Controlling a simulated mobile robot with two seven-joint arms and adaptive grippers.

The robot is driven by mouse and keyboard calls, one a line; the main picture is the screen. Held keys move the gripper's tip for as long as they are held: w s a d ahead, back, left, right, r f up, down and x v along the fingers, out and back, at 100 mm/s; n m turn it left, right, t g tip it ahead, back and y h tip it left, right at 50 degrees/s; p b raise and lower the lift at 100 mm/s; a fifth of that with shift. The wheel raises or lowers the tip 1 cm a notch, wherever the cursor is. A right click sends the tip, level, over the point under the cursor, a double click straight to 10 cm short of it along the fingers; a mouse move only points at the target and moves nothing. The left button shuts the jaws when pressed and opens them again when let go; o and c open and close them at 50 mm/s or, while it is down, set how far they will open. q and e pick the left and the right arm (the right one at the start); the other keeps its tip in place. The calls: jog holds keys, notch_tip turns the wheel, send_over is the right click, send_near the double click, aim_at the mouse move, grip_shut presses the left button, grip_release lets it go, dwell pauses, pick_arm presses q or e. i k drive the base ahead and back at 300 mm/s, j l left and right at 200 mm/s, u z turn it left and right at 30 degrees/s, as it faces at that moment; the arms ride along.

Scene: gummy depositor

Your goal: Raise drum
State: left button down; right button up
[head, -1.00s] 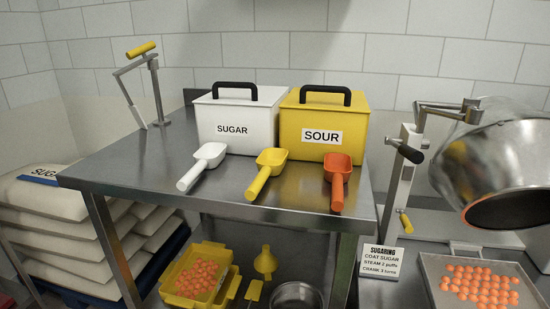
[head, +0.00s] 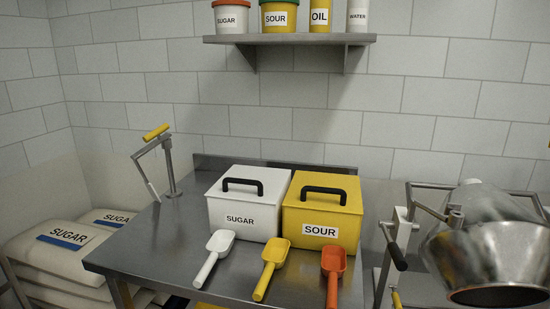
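The steel drum (head: 480,245) is at the right edge of the head view, its dark round mouth (head: 498,296) tipped downward toward the front. It hangs in a metal frame with a crank that has a black grip (head: 397,256) on its left side. A yellow handle (head: 396,299) shows low on the stand, cut by the bottom edge. What lies below the mouth is out of view. Neither of my grippers is in view.
A steel table (head: 150,240) holds a white SUGAR box (head: 245,205), a yellow SOUR box (head: 322,212), white, yellow and orange scoops (head: 334,270), and a lever device (head: 168,165). A wall shelf (head: 290,39) carries labelled containers. Sugar sacks (head: 70,240) are stacked at left.

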aim_at(500, 257)
jog(key=z, duration=1.35)
